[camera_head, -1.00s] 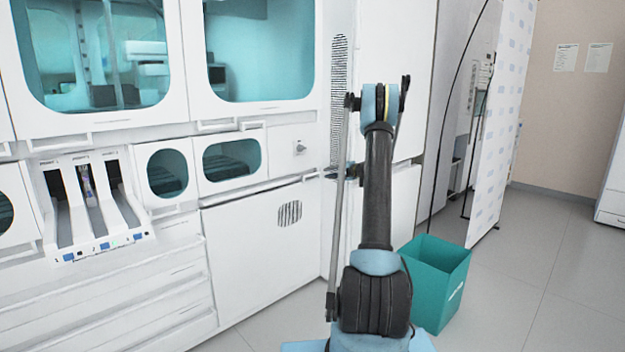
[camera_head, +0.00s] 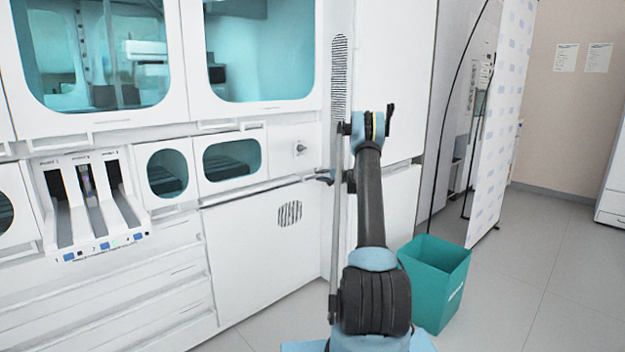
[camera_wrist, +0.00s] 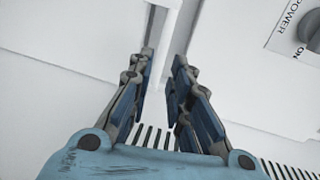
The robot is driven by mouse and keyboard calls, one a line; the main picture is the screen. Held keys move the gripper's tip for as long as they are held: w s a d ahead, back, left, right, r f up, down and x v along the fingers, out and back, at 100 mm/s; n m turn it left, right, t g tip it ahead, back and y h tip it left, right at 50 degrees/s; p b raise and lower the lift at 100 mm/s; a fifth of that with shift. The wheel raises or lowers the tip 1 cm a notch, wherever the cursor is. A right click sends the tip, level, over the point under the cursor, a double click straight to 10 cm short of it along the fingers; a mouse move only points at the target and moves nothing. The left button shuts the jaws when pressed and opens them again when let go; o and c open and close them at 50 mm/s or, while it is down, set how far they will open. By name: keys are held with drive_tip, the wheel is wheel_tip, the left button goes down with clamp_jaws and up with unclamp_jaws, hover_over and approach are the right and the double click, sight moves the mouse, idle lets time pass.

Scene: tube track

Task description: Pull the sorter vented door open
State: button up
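The vented door (camera_head: 250,245) is the large white lower panel with a small grille (camera_head: 289,214). It looks shut, flush with the machine front. A thin pale handle strip runs along its top edge. My gripper (camera_head: 325,177) is at the door's upper right corner, partly hidden by my own arm. In the wrist view my gripper (camera_wrist: 163,60) is open, one finger on each side of a narrow white ridge (camera_wrist: 178,30), which looks like that handle strip. I cannot tell whether the fingers touch it.
A power knob (camera_head: 299,148) sits just above the door, and a tall slotted vent (camera_head: 339,75) runs up the right. A teal bin (camera_head: 437,272) stands on the floor at right. Clear floor (camera_head: 545,265) lies beyond it.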

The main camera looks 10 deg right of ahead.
drive_tip(key=x, duration=0.7)
drive_tip(key=shift+w+a, duration=0.25)
drive_tip(key=shift+c, duration=0.5)
clamp_jaws()
